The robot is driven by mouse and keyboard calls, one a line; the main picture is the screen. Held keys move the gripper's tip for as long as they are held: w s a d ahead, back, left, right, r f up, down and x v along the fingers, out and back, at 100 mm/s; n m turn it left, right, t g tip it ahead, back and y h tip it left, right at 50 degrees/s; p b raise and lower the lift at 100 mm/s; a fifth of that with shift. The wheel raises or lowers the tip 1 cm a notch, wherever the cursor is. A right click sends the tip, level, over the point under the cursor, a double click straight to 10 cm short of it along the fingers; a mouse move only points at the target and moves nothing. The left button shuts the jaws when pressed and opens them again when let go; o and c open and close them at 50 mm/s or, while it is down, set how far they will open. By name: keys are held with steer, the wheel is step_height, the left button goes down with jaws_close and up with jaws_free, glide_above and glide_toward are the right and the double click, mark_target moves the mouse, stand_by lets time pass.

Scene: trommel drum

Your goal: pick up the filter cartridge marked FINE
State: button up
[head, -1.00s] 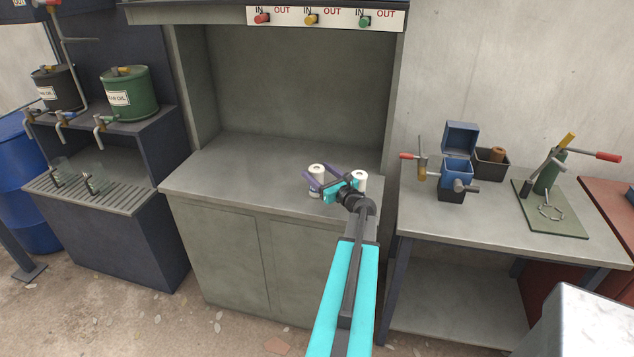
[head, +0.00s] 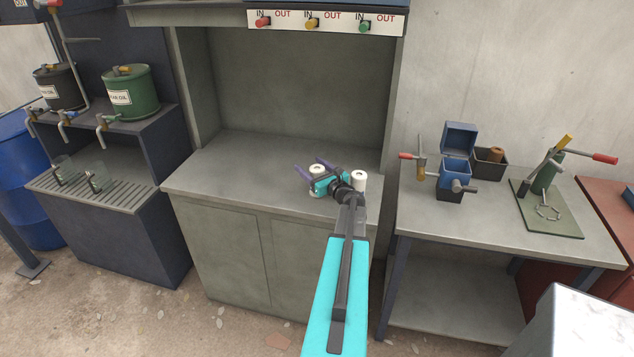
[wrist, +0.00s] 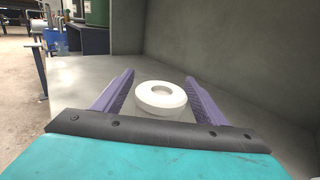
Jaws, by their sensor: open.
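Two white cylindrical cartridges stand upright on the grey cabinet top; no marking is readable on either, so I cannot tell which is FINE. The left cartridge (head: 317,169) is partly hidden behind my gripper (head: 311,168) in the head view. In the wrist view this white ring-topped cartridge (wrist: 161,98) stands between the two purple fingers of my gripper (wrist: 160,92), which are open with a gap on both sides. The right cartridge (head: 359,181) stands beside my wrist, partly covered by it.
The grey cabinet top (head: 235,175) is clear to the left, with walls behind and at the sides. A bench (head: 480,225) on the right holds a blue box (head: 457,172) and a lever tool. Oil drums stand on the left shelf.

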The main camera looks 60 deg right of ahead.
steer(key=c, duration=1.2)
steer(key=shift+r, duration=0.1)
steer(key=shift+c, duration=0.2)
step_height(320, 180, up, 10)
steer(key=b, duration=0.3)
stand_by(0.3)
